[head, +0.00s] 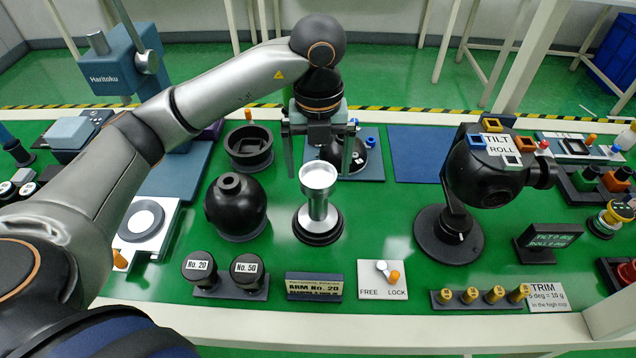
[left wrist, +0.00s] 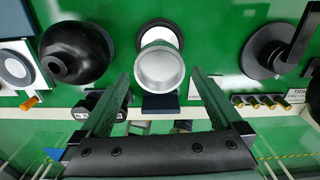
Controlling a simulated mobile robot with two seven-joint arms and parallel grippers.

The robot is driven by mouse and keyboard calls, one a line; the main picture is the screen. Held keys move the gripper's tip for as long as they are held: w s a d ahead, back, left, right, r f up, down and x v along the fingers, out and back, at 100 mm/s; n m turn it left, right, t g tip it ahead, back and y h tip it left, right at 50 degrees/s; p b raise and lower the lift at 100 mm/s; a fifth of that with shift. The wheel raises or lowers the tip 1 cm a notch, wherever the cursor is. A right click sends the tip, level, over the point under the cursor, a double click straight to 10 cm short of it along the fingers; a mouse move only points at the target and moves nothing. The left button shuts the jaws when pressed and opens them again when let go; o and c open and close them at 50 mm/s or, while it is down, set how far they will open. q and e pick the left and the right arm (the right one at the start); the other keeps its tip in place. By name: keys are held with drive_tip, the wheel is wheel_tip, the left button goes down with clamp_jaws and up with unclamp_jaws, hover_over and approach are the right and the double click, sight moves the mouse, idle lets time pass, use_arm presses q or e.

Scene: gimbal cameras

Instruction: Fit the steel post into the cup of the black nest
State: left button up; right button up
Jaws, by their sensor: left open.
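The steel post (head: 317,207) stands upright on a round black base (head: 317,236), its wide hollow top facing up. It also shows in the left wrist view (left wrist: 160,70). My left gripper (head: 318,173) is above it, pointing down. The gripper is open, with one finger on each side of the post's top; I see no contact. Behind and left of the post is a black round holder (head: 248,160) with a squarish recess, which may be the black nest; I cannot tell for sure. My right gripper is out of view.
A black ball with a neck (head: 235,208) stands close left of the post. Two black weights (head: 248,275), a name plate (head: 314,288) and a FREE/LOCK switch panel (head: 383,280) are in front. A tilt/roll head on a stand (head: 448,235) is at right. Green mat lies bare between.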

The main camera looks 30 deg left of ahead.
use_arm(q)
drive_tip(key=shift+r, duration=1.6)
